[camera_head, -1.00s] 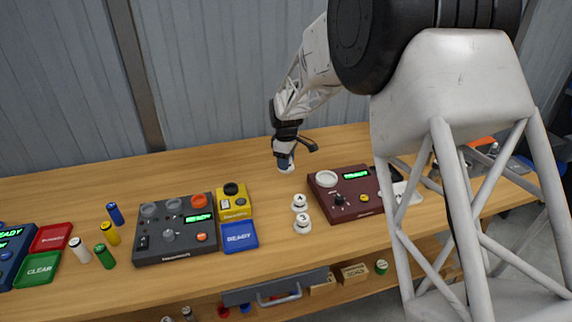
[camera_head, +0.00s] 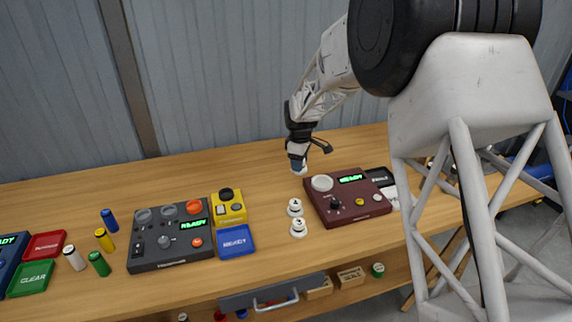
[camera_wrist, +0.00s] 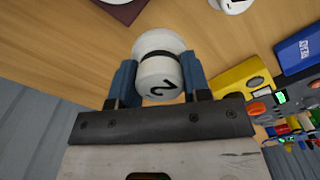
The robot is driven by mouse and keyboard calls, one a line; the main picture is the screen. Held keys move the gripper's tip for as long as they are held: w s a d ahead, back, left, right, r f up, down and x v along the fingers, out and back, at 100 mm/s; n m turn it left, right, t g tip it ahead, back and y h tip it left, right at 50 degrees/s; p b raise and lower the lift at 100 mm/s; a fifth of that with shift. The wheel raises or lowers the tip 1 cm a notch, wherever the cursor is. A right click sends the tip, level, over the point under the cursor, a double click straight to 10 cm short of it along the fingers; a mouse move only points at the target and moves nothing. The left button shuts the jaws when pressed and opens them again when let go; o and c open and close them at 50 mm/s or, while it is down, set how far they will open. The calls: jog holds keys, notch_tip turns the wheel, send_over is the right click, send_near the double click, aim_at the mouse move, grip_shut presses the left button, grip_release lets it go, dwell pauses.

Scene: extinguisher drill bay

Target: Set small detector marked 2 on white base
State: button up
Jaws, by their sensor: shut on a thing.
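My gripper (camera_head: 298,156) is shut on a small white detector (camera_wrist: 158,75) with a black band and a black 2 on its end. In the wrist view the detector sits between the two blue fingers. In the head view the detector (camera_head: 299,171) shows just under the fingertips, above the table, left of the maroon panel (camera_head: 355,212). The round white base (camera_head: 321,183) is on that panel's far left corner, a little right of the held detector, and looks empty. In the wrist view only an edge of it shows at the top left.
Two other white detectors (camera_head: 295,208) stand on the table (camera_head: 275,255) left of the maroon panel. A yellow box (camera_head: 229,207), a blue tray (camera_head: 236,240) and a dark grey panel (camera_head: 170,240) are further left. Behind the gripper is bare table, then a ribbed wall.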

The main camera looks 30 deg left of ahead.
jog(key=w+d, duration=0.4)
jog(key=d, duration=0.3)
jog(key=shift+w+d+r, duration=0.15)
jog(key=shift+w+r, duration=0.1)
jog(key=shift+r, duration=0.2)
jog(key=shift+f, duration=0.2)
jog(key=shift+f, duration=2.7)
jog(key=shift+f, duration=0.65)
jog(key=o, duration=0.7)
jog(key=shift+c, duration=0.2)
notch_tip(320, 180, up, 11)
dwell(1.0)
